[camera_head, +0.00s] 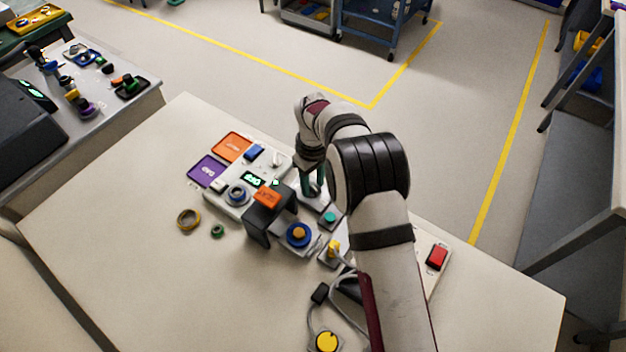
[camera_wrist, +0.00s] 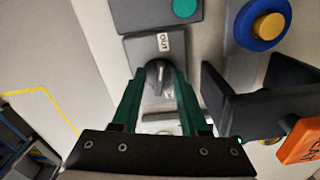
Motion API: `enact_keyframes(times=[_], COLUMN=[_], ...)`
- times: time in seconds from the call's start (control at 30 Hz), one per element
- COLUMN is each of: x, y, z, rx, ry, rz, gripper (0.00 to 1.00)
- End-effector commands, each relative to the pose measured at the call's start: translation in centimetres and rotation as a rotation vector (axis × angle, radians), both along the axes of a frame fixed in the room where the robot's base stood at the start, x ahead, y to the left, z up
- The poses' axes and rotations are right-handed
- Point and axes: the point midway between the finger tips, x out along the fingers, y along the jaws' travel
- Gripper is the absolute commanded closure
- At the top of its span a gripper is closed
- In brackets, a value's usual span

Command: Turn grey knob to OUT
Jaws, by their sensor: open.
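The grey knob (camera_wrist: 154,75) sits on a grey plate (camera_wrist: 136,52) in the wrist view. A white label reading OUT (camera_wrist: 163,42) is just above it; another label lies partly hidden near the right finger. A light mark shows on the knob; I cannot tell exactly where it points. My gripper (camera_wrist: 158,84) is open, its two green fingers on either side of the knob. I cannot tell whether they touch it. In the head view my gripper (camera_head: 313,186) reaches down to the panel, and my arm largely hides the knob there.
A black bracket (camera_head: 257,229) with an orange block (camera_head: 267,196) stands close left of my gripper. A teal button (camera_head: 329,218) and a blue-and-orange knob (camera_head: 299,234) are nearby. A red button (camera_head: 437,257) is right of my arm. The table's left front is clear.

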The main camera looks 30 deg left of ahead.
Motion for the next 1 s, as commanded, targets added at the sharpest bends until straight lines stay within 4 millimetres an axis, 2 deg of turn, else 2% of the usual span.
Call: enact_keyframes(times=[0.17,0.27,0.5,0.6,0.77,1.0], x=[0.0,0.1,0.1,0.0,0.0,0.0], y=[0.1,0.1,0.1,0.1,0.0,0.0], z=[1.5,3.9,11.5,13.8,15.6,15.8], rx=[0.002,0.003,0.004,0.003,0.001,0.000], ry=[-0.001,-0.004,-0.004,-0.003,0.000,0.000], rz=[0.000,0.000,-0.001,0.000,0.000,0.000], gripper=[0.56,0.56,0.56,0.56,0.56,0.56])
